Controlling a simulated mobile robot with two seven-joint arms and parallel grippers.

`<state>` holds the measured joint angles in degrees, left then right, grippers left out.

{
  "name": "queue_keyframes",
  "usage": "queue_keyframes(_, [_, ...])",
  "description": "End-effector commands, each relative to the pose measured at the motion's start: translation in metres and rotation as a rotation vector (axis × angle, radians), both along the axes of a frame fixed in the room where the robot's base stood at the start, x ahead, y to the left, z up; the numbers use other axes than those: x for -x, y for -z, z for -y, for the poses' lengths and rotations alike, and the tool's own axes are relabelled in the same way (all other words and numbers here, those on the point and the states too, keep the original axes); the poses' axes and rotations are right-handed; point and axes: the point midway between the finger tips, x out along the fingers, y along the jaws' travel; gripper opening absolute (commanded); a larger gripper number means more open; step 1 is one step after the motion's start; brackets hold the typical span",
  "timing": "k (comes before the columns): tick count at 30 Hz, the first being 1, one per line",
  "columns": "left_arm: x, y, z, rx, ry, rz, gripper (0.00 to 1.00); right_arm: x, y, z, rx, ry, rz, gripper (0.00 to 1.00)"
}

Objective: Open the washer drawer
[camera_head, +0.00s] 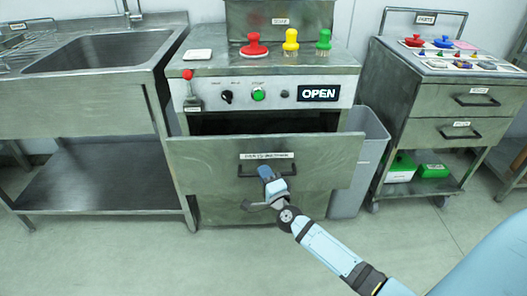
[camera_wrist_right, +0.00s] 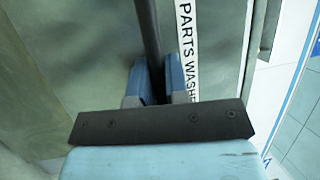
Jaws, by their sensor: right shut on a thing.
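The washer (camera_head: 205,98) stands in the middle of the head view, a metal cabinet with a control panel and a lit OPEN display (camera_head: 319,93). Its drawer (camera_head: 210,160) is pulled out toward me, and a dark gap shows behind the top of its front panel. The front bears a "PARTS WASHER" label and a dark bar handle (camera_head: 247,172). My right gripper (camera_head: 267,174) is at the handle. In the right wrist view its blue fingers (camera_wrist_right: 158,82) are shut around the handle bar (camera_wrist_right: 149,35), beside the label (camera_wrist_right: 187,50). My left gripper is out of view.
A red knob (camera_head: 254,46), a yellow knob (camera_head: 290,42) and a green knob (camera_head: 324,40) stand on the washer top. A sink bench (camera_head: 85,85) is at left. A grey bin (camera_head: 350,165) and a parts cart (camera_head: 440,130) are at right. Floor in front is clear.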

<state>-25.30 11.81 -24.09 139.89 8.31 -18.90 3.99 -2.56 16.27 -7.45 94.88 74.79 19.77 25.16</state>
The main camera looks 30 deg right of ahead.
Motion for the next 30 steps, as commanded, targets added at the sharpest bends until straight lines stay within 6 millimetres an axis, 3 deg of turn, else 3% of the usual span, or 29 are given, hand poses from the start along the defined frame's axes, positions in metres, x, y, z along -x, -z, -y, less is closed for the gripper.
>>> queue_keyframes(1, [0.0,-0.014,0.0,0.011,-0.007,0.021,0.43,0.016,-0.005,-0.01,-0.001,-0.001,-0.003,0.0])
queue_keyframes(6, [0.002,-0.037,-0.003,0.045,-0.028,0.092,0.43,0.061,-0.004,-0.037,0.0,-0.002,-0.003,0.0])
queue_keyframes(11, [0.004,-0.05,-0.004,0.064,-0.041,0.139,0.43,0.093,-0.003,-0.057,0.0,-0.001,-0.001,0.0])
queue_keyframes(13, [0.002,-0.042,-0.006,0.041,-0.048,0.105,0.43,0.105,-0.003,-0.064,0.0,-0.001,-0.001,0.0])
queue_keyframes(21, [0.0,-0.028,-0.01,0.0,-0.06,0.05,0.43,0.127,-0.002,-0.079,0.0,-0.001,0.002,0.0])
queue_keyframes(30, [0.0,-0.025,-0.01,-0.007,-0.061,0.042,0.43,0.13,-0.001,-0.08,0.0,0.0,0.003,0.0])
